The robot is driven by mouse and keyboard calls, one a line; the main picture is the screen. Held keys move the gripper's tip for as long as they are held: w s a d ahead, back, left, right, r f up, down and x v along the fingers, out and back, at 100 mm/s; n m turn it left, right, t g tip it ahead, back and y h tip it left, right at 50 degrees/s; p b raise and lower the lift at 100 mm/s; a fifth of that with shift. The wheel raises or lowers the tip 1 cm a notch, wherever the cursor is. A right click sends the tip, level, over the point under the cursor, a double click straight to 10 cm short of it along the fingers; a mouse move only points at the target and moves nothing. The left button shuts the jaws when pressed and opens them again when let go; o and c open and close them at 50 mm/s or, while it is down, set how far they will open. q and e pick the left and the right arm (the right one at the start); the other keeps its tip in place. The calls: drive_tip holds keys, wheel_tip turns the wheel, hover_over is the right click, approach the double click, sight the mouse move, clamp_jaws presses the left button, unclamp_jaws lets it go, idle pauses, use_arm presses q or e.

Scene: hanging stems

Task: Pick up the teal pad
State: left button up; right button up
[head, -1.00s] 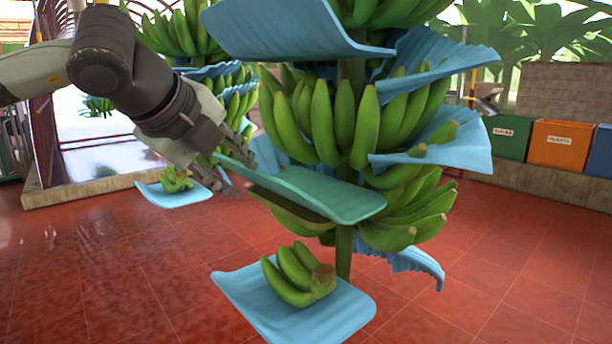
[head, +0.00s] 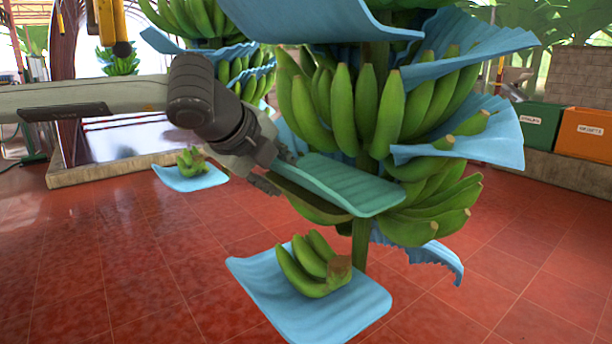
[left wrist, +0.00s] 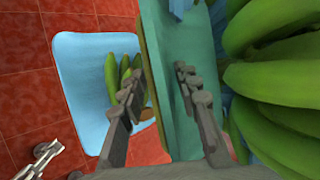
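The teal pad (head: 352,186) is a ribbed, curved sheet among the green bananas of the near hanging stem, sloping down to the right. In the left wrist view the teal pad (left wrist: 180,135) runs up the middle. My left gripper (head: 284,172) is at its left end in the head view. In the left wrist view the left gripper (left wrist: 155,85) is open, one finger left of the pad's edge, the other in front of its teal face. Whether either finger touches it I cannot tell. Grey jointed metal at that view's lower left may be my right gripper (left wrist: 42,158).
Larger blue sheets (head: 465,140) stick out of the stem above and right. Another stem with a blue pad (head: 190,177) stands behind. Red tiled floor (head: 130,250) is open at left.

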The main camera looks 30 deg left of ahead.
use_arm(q)
drive_tip(key=shift+c, duration=0.3)
clamp_jaws()
idle(0.3)
